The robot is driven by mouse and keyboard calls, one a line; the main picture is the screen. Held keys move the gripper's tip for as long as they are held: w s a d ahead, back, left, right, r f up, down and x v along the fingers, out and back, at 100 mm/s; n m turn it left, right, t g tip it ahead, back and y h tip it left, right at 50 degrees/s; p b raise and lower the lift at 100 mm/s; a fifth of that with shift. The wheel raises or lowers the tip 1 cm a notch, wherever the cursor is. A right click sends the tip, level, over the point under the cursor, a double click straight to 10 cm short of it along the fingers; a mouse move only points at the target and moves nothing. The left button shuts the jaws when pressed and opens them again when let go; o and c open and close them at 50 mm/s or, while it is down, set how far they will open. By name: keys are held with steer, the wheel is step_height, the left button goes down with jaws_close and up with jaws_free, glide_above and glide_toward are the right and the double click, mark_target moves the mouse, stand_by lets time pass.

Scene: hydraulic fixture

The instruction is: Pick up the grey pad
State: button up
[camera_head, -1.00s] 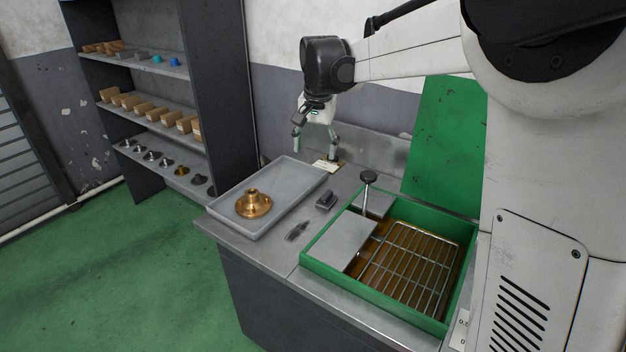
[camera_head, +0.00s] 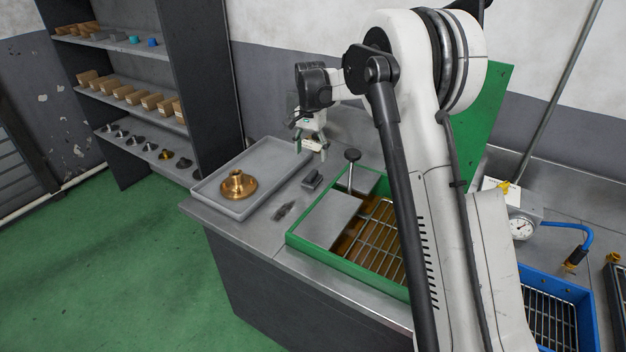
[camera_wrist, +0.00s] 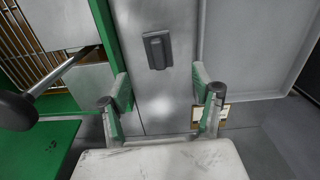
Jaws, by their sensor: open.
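The grey pad (camera_head: 312,179), a small dark grey block, lies on the metal counter between the grey tray and the green-rimmed tank. It also shows in the wrist view (camera_wrist: 157,50), upper middle, ahead of my fingers and apart from them. My gripper (camera_head: 312,148) hangs over the back of the counter, behind the pad. In the wrist view my gripper (camera_wrist: 162,84) has its two fingers spread wide, with nothing between them but bare counter.
The grey tray (camera_head: 208,204) holds a brass flanged part (camera_head: 238,186). The green tank (camera_head: 335,262) has a black-knobbed lever (camera_head: 352,157) standing at it. A dark flat piece (camera_head: 284,211) lies in front of the pad. A gauge (camera_head: 521,228) and blue tank (camera_head: 590,305) stand right.

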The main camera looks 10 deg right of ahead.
mark_target(312, 173)
step_height(312, 173, down, 9)
steer(key=shift+d+f, duration=0.1)
steer(key=shift+d, duration=0.05)
steer(key=c, duration=1.2)
steer(key=shift+c, duration=0.3)
steer(key=shift+r, duration=0.7)
step_height(312, 173, up, 3)
steer(key=shift+f, duration=0.1)
steer(key=s+a+r, duration=0.5)
steer(key=a+r, duration=0.2)
steer(key=a, duration=0.3)
steer(key=shift+s+a, duration=0.15)
steer(key=shift+s, duration=0.15)
steer(key=shift+f, duration=0.1)
